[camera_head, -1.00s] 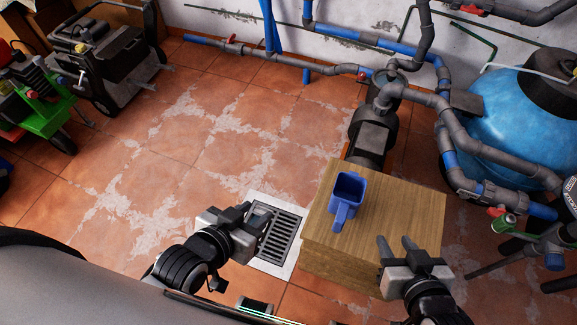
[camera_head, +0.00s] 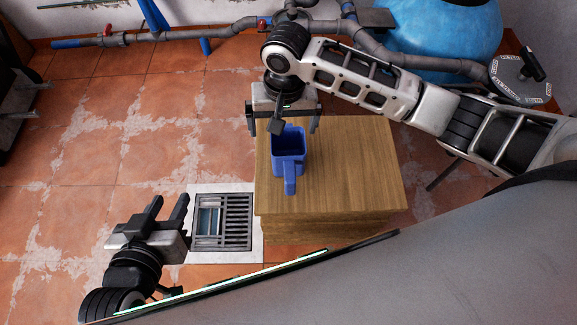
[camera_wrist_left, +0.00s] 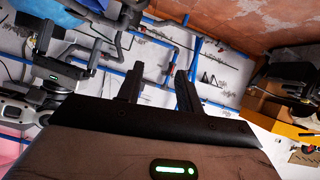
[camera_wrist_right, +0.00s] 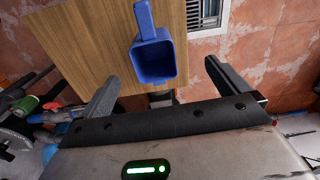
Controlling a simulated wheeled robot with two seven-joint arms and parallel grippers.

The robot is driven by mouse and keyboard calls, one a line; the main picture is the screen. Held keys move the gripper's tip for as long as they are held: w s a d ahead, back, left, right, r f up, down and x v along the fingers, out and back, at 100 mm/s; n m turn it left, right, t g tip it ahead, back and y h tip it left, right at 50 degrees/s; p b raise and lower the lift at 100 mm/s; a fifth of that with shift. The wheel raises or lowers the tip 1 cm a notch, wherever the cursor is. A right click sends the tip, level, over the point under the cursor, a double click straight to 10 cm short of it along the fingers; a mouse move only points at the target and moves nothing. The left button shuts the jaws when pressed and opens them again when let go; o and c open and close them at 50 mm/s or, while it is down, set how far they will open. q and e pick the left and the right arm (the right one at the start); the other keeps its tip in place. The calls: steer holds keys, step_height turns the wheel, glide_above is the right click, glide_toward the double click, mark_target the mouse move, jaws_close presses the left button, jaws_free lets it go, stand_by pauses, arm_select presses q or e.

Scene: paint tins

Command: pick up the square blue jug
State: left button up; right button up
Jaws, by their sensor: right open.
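The square blue jug (camera_head: 289,156) stands upright on a wooden box-shaped table (camera_head: 345,170), near its left side. Its handle points toward me in the head view. My right gripper (camera_head: 284,125) is open at the far side of the jug, fingers spread left and right, apart from it. In the right wrist view the jug (camera_wrist_right: 155,62) shows its open, empty top ahead of the gap between the fingers (camera_wrist_right: 160,76). My left gripper (camera_head: 170,200) is open and empty, over the floor left of the table. The left wrist view shows its parted fingers (camera_wrist_left: 158,75), with no jug in sight.
A floor drain grate (camera_head: 223,222) lies left of the table. Pipes (camera_head: 180,38) run along the back wall, and a blue tank (camera_head: 440,40) stands behind on the right. My right arm crosses above the table's back edge. Tiled floor is clear on the left.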

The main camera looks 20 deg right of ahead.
mark_target(288, 158)
steer(key=f+b, duration=0.1)
steer(key=f, duration=0.4)
steer(key=d+f+b, duration=0.1)
steer(key=f+b, duration=0.1)
steer(key=f, duration=0.3)
steer(key=f+b, duration=0.2)
steer(key=f, duration=0.3)
steer(key=shift+w+d, duration=0.15)
steer(key=shift+d, duration=0.05)
steer(key=shift+f, duration=0.3)
arm_select(q)
step_height(288, 158, down, 7)
steer(key=d+g, duration=0.1)
steer(key=shift+w+d, duration=0.2)
steer(key=shift+w, duration=0.1)
steer(key=shift+r, duration=0.1)
arm_select(e)
steer(key=shift+r, duration=0.1)
steer(key=c, duration=1.1)
